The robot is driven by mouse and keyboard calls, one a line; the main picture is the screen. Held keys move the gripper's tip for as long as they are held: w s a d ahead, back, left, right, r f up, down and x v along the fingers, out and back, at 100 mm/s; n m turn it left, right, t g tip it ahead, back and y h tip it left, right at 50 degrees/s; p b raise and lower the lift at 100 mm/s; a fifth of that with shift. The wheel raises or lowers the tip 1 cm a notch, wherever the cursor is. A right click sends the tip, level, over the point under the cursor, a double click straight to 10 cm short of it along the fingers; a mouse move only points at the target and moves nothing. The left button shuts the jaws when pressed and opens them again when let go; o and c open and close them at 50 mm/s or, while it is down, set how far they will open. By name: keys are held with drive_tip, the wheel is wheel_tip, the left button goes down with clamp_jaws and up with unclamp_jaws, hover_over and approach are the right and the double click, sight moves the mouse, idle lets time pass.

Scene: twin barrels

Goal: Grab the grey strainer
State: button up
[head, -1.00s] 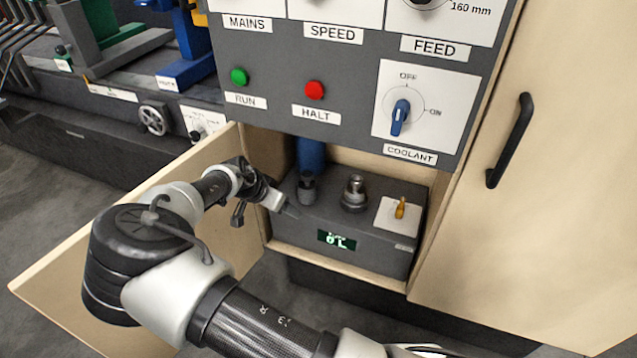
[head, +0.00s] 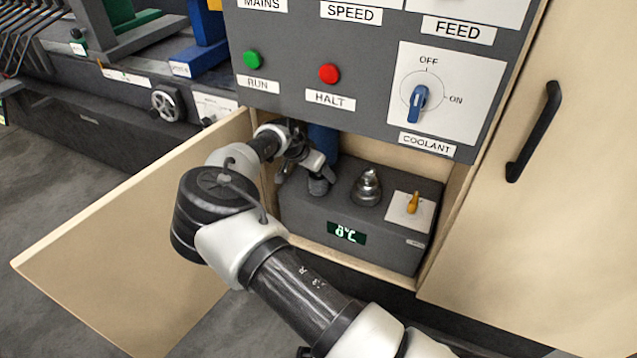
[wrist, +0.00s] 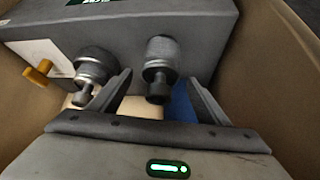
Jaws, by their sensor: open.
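Two upright grey fittings stand on a dark grey box (head: 387,247) inside the open cabinet. I take the left one, a grey ribbed cylinder by a blue cylinder, as the grey strainer (head: 320,186); no label confirms it. In the wrist view the strainer (wrist: 161,56) stands between my open fingers, with a gap on both sides. My gripper (head: 302,172) is at the strainer in the head view and partly covers it. In the wrist view my gripper (wrist: 161,78) is empty. The other fitting (head: 368,188), stepped and silver-topped, stands apart to the right, close to one finger in the wrist view.
The blue cylinder (head: 323,140) rises behind the strainer. An orange lever (head: 412,203) on a white plate sits at the box's right. The control panel (head: 360,120) overhangs the opening. The open door (head: 130,235) stands left; a closed door (head: 510,230) is right.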

drive_tip(key=shift+w+d+f, duration=0.25)
drive_tip(key=shift+w+f, duration=0.2)
drive_tip(key=shift+f, duration=0.1)
drive_tip(key=c, duration=1.3)
drive_tip(key=shift+r, duration=0.1)
